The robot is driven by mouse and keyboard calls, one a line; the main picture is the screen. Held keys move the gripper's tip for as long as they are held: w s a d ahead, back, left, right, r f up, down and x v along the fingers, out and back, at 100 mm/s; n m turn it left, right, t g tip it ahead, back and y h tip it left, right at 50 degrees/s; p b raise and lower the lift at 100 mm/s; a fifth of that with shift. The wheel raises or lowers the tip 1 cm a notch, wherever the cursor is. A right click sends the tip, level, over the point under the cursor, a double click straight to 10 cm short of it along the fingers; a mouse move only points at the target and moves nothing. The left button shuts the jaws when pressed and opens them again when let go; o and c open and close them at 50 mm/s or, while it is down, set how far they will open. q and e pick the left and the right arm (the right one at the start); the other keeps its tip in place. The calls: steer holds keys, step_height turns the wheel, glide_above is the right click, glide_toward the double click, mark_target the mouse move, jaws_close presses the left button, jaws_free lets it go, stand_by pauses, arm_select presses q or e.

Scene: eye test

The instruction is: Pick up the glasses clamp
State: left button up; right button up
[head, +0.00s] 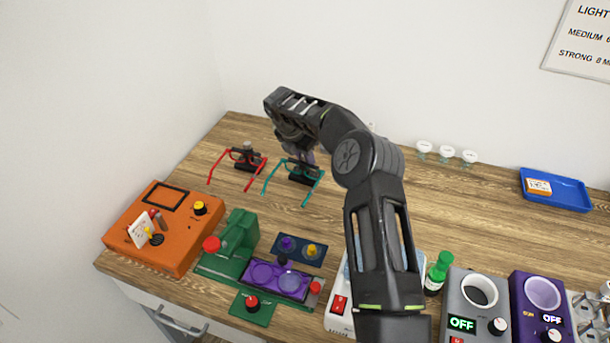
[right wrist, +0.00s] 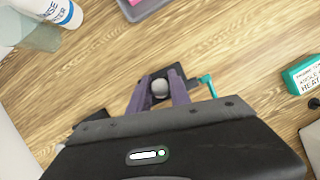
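Two glasses clamps with dark bases stand at the back left of the table in the head view. One holds red glasses (head: 232,164); the other clamp (head: 303,179) holds teal glasses (head: 268,177). My right gripper (head: 308,158) is at the top of the clamp with the teal glasses. In the right wrist view its purple fingers (right wrist: 160,92) lie close on both sides of the grey round knob (right wrist: 160,87) and look shut on it. The clamp's dark base shows behind them, with a teal glasses part (right wrist: 208,83) to the right. My left gripper is out of view.
An orange box (head: 160,247), a green and purple device (head: 235,245) and a green bottle (head: 438,270) stand toward the front. Small white-topped jars (head: 447,153) and a blue tray (head: 570,194) are at the back right. The table between is clear.

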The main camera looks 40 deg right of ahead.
jaws_close()
stand_by(1.1)
